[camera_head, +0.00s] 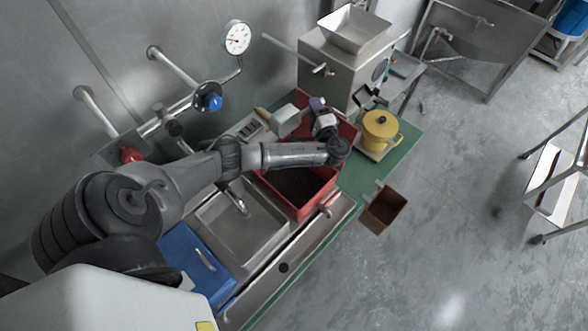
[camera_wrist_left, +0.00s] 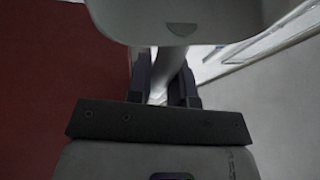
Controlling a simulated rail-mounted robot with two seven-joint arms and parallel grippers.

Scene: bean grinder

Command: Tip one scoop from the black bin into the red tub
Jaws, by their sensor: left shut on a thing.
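The red tub (camera_head: 325,207) stands on the green bench, a long open box with dark contents at its near end. My left gripper (camera_head: 306,113) is over its far part, and my forearm crosses above it. The gripper is shut on the handle of a pale grey scoop (camera_head: 286,121). In the left wrist view the scoop (camera_wrist_left: 170,22) lies ahead of the two dark fingers (camera_wrist_left: 163,85), with red at the left. Whether the scoop holds anything is hidden. A dark brown open bin (camera_head: 384,209) is at the bench's right edge; no plainly black bin shows. My right gripper is out of view.
A steel grinder with a hopper (camera_head: 355,30) stands behind, with a yellow pot (camera_head: 380,131) to the right of the tub. A steel sink (camera_head: 240,228) and a blue box (camera_head: 192,262) are at the near left. Valves and a gauge (camera_head: 236,38) line the wall.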

